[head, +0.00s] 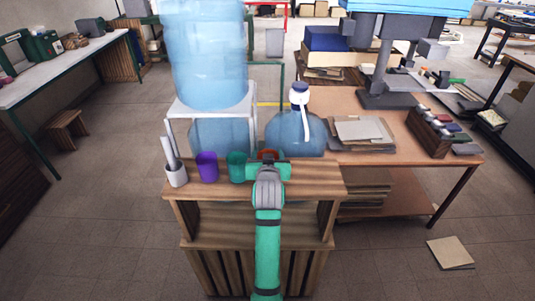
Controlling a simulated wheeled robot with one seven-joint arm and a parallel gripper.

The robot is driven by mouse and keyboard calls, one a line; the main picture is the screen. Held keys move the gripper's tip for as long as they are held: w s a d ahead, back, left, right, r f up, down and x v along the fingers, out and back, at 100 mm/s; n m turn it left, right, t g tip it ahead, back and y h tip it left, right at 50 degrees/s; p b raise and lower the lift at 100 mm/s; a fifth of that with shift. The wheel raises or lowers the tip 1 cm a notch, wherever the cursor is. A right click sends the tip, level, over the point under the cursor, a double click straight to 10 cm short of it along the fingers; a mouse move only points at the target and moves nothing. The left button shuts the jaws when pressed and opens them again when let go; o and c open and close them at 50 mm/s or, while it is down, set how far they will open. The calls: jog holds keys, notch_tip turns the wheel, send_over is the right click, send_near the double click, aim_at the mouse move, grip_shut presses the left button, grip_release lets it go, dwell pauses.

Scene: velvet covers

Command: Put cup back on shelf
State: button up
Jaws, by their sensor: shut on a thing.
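My arm reaches forward to the small wooden shelf unit (318,182), and my gripper (268,161) is at the right part of its top. It is shut on an orange-red cup (267,153). Only the cup's upper part shows behind the gripper. Whether its base touches the top is hidden. A teal cup (236,167) stands just left of the gripper, and a purple cup (207,167) stands further left. Both are upright on the top.
A white holder with upright sticks (176,176) stands at the top's left end. Behind are a large blue water bottle on a white stand (209,60) and a second bottle (292,133). A workbench with papers (360,130) adjoins right. The unit's open compartment (220,220) looks empty.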

jog(key=shift+f, duration=0.45)
dwell(0.3)
jog(key=o, duration=1.3)
jog(key=v, duration=1)
jog(key=shift+s+r, duration=0.1)
jog(key=shift+s, duration=0.25)
jog(key=shift+s+d+f, duration=0.2)
jog(key=shift+s+f, duration=0.05)
jog(key=shift+f, duration=0.05)
jog(key=s+f, duration=1.8)
jog(key=s, duration=0.2)
jog(key=shift+t, duration=0.4)
jog(key=f+v, duration=0.1)
jog(key=v, duration=0.8)
jog(key=f+v, duration=0.2)
jog(key=v, duration=0.7)
jog(key=s+f+v, duration=0.1)
jog(key=f+v, duration=0.1)
jog(key=v, duration=0.7)
jog(key=shift+s+a, duration=0.1)
jog(key=shift+a, duration=0.15)
